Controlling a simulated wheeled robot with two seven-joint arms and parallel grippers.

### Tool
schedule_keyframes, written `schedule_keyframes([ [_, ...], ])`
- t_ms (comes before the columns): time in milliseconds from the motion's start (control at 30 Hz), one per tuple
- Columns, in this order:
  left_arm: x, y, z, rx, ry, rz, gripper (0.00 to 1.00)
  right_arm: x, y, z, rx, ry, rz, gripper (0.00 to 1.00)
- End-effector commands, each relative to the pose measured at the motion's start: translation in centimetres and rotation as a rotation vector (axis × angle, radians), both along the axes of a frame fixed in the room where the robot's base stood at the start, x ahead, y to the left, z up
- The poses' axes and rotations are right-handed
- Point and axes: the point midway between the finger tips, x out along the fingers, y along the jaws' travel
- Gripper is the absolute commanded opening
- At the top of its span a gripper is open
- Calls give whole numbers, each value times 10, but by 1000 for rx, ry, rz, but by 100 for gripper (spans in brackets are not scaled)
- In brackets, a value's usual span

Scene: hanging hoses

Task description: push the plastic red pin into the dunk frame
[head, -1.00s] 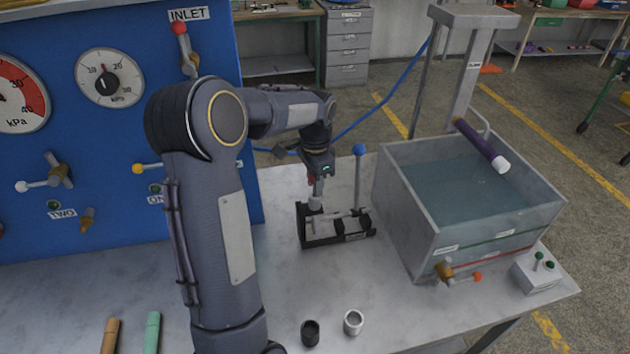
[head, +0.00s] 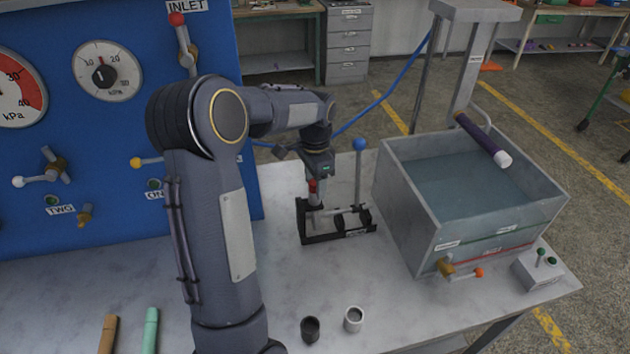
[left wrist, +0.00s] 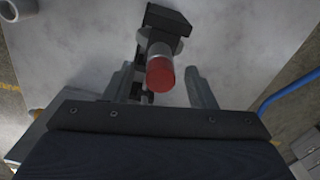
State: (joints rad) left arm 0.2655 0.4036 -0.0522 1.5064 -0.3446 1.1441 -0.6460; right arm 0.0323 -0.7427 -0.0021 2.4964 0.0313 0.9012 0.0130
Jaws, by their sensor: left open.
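The red pin (head: 313,187) stands upright at the left end of a small black frame (head: 350,233) on the bench, its red head on a grey lower part. How deep it sits cannot be told. My left gripper (head: 315,176) is just above the pin and points down. In the left wrist view its two fingers are apart, on either side of the red pin head (left wrist: 160,74), with gaps showing. Part of the black frame (left wrist: 166,18) shows beyond it. My right gripper is not in view.
A blue-knobbed post (head: 359,165) rises close to the right of the gripper. A water tank (head: 408,215) stands to the right, with a purple hose (head: 478,136) above it. Two small cups (head: 353,319) stand in front. A blue gauge panel (head: 110,190) is at left.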

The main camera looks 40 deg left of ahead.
Motion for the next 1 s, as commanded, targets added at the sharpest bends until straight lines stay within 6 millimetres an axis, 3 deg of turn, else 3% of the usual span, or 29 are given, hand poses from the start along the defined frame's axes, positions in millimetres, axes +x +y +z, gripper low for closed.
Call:
schedule_keyframes([
  [167, 1, 0, 5, 1, -3, 0, 51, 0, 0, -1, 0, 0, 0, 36],
  [600, 1, 0, 71, 0, -4, -1, 51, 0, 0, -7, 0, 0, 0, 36],
  [1000, 0, 0, 78, 0, 0, 0, 51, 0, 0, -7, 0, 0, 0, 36],
])
